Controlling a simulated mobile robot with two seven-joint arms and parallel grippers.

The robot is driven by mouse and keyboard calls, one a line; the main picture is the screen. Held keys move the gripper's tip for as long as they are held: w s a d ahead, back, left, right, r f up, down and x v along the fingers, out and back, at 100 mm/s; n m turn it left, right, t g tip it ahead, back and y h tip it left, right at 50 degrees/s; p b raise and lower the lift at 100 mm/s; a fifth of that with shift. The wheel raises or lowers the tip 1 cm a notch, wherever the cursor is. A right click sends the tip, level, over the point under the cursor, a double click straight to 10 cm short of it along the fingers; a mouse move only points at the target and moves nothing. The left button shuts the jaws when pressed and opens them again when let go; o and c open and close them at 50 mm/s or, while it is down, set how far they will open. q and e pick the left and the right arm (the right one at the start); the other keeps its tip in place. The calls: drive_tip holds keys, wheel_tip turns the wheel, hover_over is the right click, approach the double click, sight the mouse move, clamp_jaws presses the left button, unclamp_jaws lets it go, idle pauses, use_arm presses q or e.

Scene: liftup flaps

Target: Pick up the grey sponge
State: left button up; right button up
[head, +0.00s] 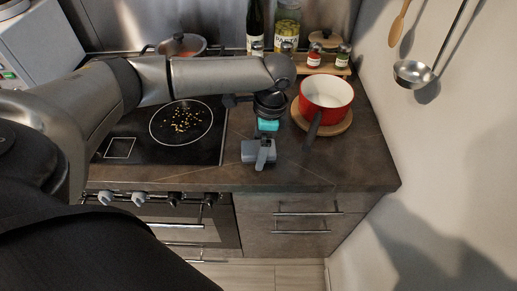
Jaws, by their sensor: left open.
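My left gripper (263,160) hangs from the arm that comes in from the left. It points down over the counter near its front edge, between the cooktop and the red pot. It is open, and a blocky grey body and finger show. I cannot make out the grey sponge for certain; the gripper and wrist cover the counter beneath them. My right gripper is not in view.
A red pot (326,91) stands on a round wooden board, its dark handle toward the front. The cooktop (160,140) has small crumbs on it. Jars and bottles (287,25) stand at the back. The counter's front right (350,165) is clear. A ladle (415,73) hangs on the right wall.

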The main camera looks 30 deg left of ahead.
use_arm(q)
drive_tip(key=c, duration=1.3)
drive_tip(key=shift+c, duration=0.3)
drive_tip(key=shift+b, duration=0.55)
wheel_tip(320, 180, up, 20)
drive_tip(key=p, duration=0.5)
drive_tip(key=shift+r, duration=0.25)
drive_tip(key=o, duration=0.8)
drive_tip(key=shift+d, duration=0.1)
drive_tip(key=c, duration=0.7)
